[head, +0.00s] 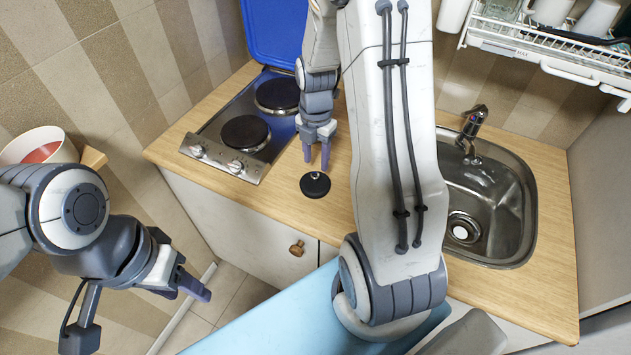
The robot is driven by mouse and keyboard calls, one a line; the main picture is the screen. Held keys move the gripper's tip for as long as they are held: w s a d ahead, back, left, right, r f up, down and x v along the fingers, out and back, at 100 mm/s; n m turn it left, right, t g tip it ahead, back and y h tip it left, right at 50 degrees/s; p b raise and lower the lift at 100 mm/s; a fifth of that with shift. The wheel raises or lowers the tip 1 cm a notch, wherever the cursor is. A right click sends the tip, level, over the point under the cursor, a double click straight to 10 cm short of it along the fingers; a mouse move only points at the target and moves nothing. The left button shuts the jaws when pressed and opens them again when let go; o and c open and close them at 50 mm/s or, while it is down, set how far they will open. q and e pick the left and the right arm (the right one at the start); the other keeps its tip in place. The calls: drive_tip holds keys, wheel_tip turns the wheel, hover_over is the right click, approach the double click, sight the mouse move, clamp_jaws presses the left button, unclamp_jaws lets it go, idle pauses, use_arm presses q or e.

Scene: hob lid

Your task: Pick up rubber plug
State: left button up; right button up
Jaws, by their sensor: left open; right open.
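The rubber plug (315,185), a black disc with a small nub on top, lies on the wooden worktop between the hob and the sink. My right gripper (316,162) points down just above the plug, close over its far side. Its purple fingers are apart with nothing between them. The plug looks free of the fingers; the exact height gap is hard to tell. My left gripper (196,287) is at lower left, off the worktop and in front of the cabinet, open and empty.
A two-plate hob (250,128) with its blue lid (277,35) raised stands left of the plug. A steel sink (505,222) with a tap (474,122) is at right. A dish rack (545,55) hangs above. My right arm hides the worktop's middle.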

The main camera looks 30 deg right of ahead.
sight(315, 174)
drive_tip(key=shift+a+f+p, duration=0.2)
drive_tip(key=shift+f+p, duration=0.55)
drive_tip(key=shift+f, duration=2.25)
clamp_jaws()
